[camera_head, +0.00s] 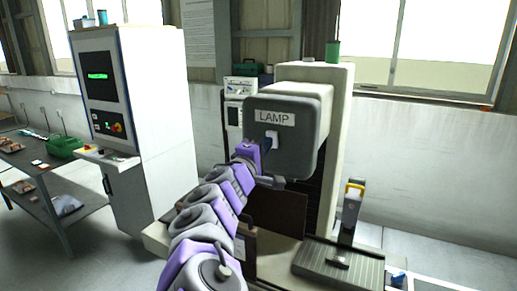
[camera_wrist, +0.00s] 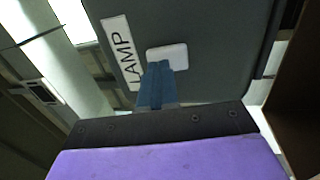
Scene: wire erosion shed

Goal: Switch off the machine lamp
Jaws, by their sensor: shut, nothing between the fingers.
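The machine head is a grey box (camera_head: 305,105) with a white LAMP label (camera_head: 274,117) on its front. Just below the label is a small white switch plate (camera_head: 273,134). In the wrist view the label (camera_wrist: 122,52) and the plate (camera_wrist: 178,53) are close above my fingers. My gripper (camera_head: 267,144) is shut and empty, its blue fingertips at the plate; they also show in the wrist view (camera_wrist: 158,72). The fingertips cover the lower part of the plate, so the switch's position is hidden. I cannot tell whether they touch it.
A white control cabinet (camera_head: 155,100) with a lit green screen stands at left. A grey bench (camera_head: 45,175) with a green box (camera_head: 64,147) is farther left. Below the head is a dark slotted table (camera_head: 325,268). A yellow-topped post (camera_head: 352,200) stands at right.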

